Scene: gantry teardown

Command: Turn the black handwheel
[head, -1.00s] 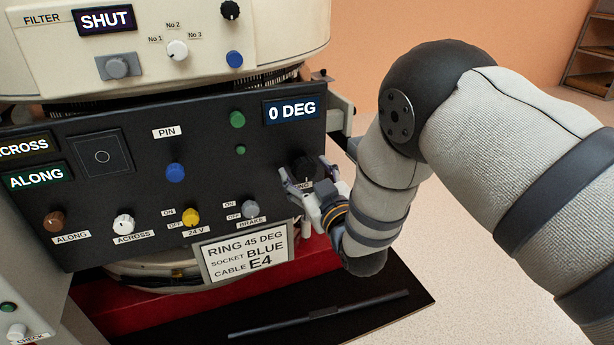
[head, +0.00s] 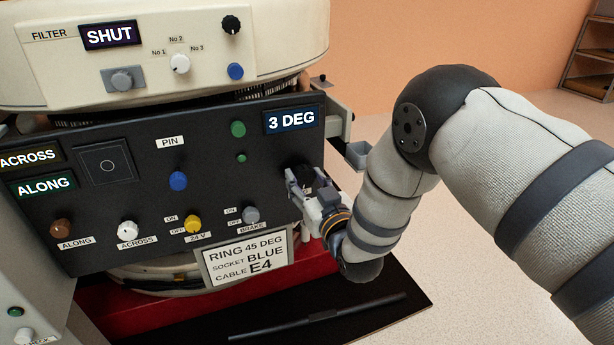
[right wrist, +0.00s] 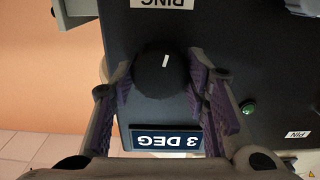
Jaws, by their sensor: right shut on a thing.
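The black handwheel (head: 306,171) is a round knob at the right of the dark control panel (head: 120,215), below a display (head: 290,119) reading 3 DEG. My right gripper (head: 303,183) is shut on the handwheel and partly covers it. In the right wrist view the handwheel (right wrist: 163,78) sits between the two purple-padded fingers, its white mark nearly upright in the picture. The display (right wrist: 166,138) reads 3 DEG upside down there. A placard (head: 245,258) below the panel reads RING 45 DEG, SOCKET BLUE, CABLE E4. My left gripper is not in view.
A grey brake switch (head: 251,214) and a yellow 24 V knob (head: 193,223) are left of the gripper. Green buttons (head: 238,129) are above left. A small grey bracket (head: 357,154) projects beyond the panel's right edge. A dark bar (head: 318,316) lies on the black mat below.

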